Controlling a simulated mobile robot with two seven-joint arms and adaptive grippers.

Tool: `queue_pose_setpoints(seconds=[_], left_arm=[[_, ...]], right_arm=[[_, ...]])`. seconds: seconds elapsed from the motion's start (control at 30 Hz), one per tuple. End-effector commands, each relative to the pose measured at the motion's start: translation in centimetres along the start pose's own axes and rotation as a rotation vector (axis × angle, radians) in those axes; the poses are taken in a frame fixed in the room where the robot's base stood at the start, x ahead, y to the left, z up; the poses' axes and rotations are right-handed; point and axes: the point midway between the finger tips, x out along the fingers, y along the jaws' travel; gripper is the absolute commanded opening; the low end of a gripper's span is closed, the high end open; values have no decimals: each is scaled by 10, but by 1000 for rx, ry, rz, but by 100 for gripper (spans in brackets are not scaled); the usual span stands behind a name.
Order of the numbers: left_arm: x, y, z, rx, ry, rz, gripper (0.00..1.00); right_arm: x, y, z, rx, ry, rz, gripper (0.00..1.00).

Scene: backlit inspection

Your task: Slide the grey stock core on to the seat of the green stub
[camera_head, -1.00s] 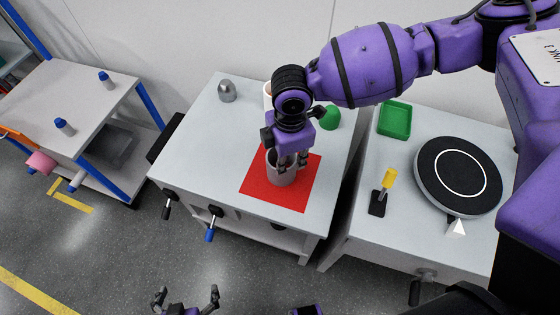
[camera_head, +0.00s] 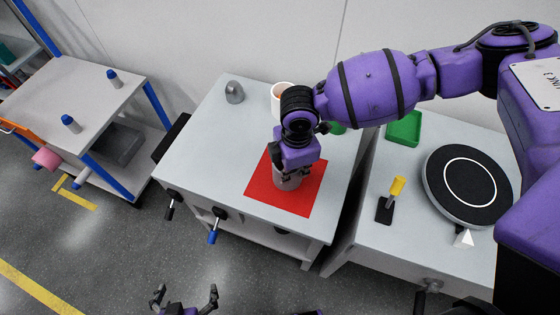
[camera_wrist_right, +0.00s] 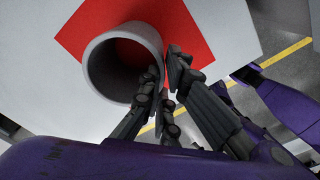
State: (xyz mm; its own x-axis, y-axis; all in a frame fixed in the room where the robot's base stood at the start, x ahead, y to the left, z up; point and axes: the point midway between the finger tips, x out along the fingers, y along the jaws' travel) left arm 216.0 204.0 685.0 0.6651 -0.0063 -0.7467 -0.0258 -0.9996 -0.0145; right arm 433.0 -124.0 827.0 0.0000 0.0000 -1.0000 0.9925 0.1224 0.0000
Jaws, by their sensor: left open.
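The grey stock core (camera_head: 288,183) is a hollow grey cylinder standing on the red mat (camera_head: 262,190). Its open top shows in the right wrist view (camera_wrist_right: 98,68), with red visible through it. My right gripper (camera_head: 296,172) is down at the core; in the right wrist view its fingers (camera_wrist_right: 166,76) are at the rim, with the wall seemingly between them. I cannot tell whether they are shut on it. The green stub (camera_head: 338,128) is mostly hidden behind my right arm. My left gripper (camera_head: 185,296) is open and empty at the bottom, away from the table.
A white cup-like thing (camera_head: 281,92) and a grey domed piece (camera_head: 234,93) stand at the back of the table. To the right, another table holds a green tray (camera_head: 404,128), a yellow-handled tool (camera_head: 396,190) and a black turntable (camera_head: 465,185). The table's left half is clear.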

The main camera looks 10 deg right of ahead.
Motion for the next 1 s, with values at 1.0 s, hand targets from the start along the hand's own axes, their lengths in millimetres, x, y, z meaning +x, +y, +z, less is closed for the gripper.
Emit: queue_pose_setpoints(seconds=[1.0], left_arm=[[-4,1,-23,-1,35,1,90]], right_arm=[[-19,1,0,0,0,4,0]])
